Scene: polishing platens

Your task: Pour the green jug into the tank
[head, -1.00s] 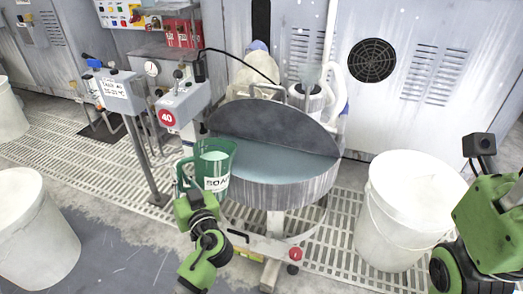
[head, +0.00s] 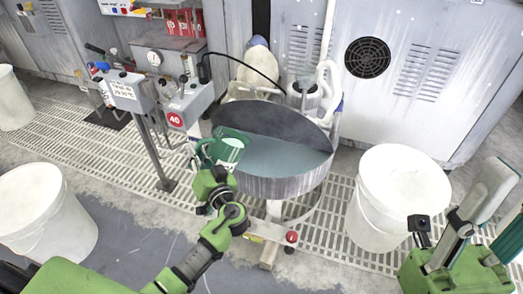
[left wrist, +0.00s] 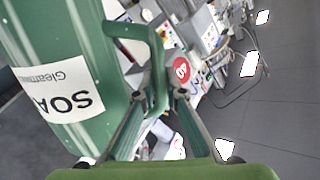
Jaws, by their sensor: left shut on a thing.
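The green jug (head: 236,135) is at the left rim of the tank and looks tipped a little toward it. Its pale contents show at the mouth; no stream is visible. In the left wrist view the jug (left wrist: 70,40) fills the left side, with a white label reading "SOA". My left gripper (head: 205,168) is shut on the jug's handle, which shows between its fingers (left wrist: 158,95). The round grey metal tank (head: 285,187) has a dark half cover at the back and bluish liquid in the open front half. My right gripper (head: 475,220) is at the right edge; its jaw state is unclear.
White buckets stand right of the tank (head: 375,215) and at the left (head: 45,215). A control box with a red "40" sign (head: 178,110) stands close left of the jug. White containers and hoses (head: 328,80) are behind the tank.

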